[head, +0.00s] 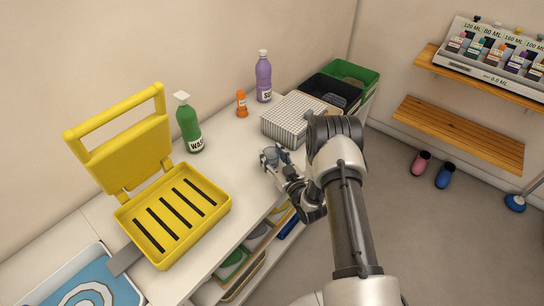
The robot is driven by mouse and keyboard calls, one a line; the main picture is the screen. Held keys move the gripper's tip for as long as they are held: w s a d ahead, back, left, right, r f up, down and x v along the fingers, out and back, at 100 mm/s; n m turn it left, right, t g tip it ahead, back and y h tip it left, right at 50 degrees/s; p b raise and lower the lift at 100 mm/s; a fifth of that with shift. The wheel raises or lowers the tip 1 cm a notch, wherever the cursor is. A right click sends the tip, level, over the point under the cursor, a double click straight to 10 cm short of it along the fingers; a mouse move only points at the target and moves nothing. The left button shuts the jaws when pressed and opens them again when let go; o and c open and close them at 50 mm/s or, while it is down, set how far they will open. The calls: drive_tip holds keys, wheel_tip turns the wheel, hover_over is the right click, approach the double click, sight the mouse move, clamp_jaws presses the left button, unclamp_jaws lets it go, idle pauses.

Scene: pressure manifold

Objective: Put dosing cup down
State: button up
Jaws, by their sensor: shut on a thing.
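My gripper (272,160) is over the white counter, just in front of and left of a white ribbed box. It is shut on a small greyish thing, which I take to be the dosing cup. The cup is mostly hidden by the fingers and too small to make out clearly. I cannot tell whether it touches the counter (228,143) or hangs just above it.
The ribbed box (293,119) stands close behind my gripper. A yellow open press (172,216), a green bottle (190,128), an orange bottle (242,104) and a purple bottle (263,78) stand left and behind. Black (330,92) and green (351,75) bins are at the far end.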

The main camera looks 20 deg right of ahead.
drive_tip(key=shift+f, duration=0.1)
drive_tip(key=shift+f+b, duration=0.15)
drive_tip(key=shift+b, duration=0.15)
drive_tip(key=o, duration=1)
